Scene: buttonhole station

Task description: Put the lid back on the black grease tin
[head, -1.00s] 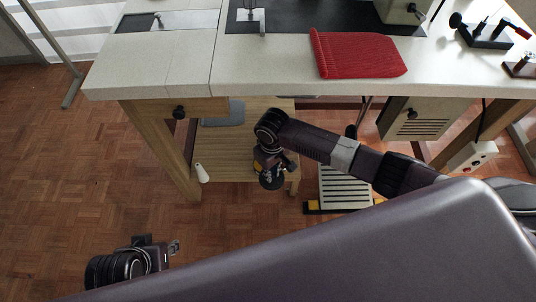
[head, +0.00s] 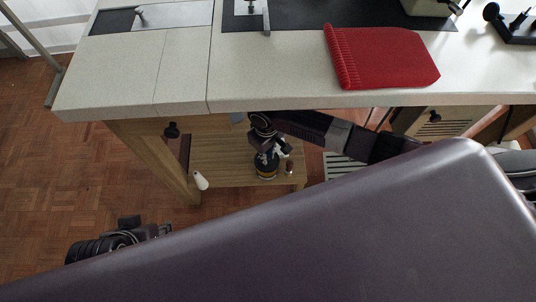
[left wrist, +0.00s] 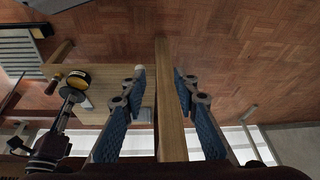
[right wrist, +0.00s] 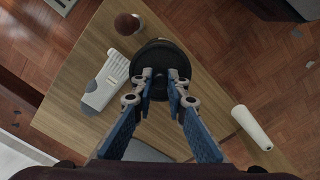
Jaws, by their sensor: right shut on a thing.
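The black grease tin (head: 266,172) with a yellow band stands on the wooden shelf under the bench. It also shows in the left wrist view (left wrist: 79,79). My right gripper (head: 266,152) is right above it, pointing down. In the right wrist view my right gripper (right wrist: 160,76) is shut on the middle of the round black lid (right wrist: 158,58). The lid is over the tin and hides most of it there; I cannot tell whether it is seated. My left gripper (left wrist: 158,75) is open and empty, away to the left in the head view (head: 160,231).
On the shelf (head: 225,160) are a white-grey tool (right wrist: 104,85), a brown round-topped thing (right wrist: 127,23) and a white cylinder (right wrist: 251,127) near the edge. The bench top (head: 290,75) overhangs the shelf. A wooden leg (left wrist: 168,100) stands beyond my left fingers.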

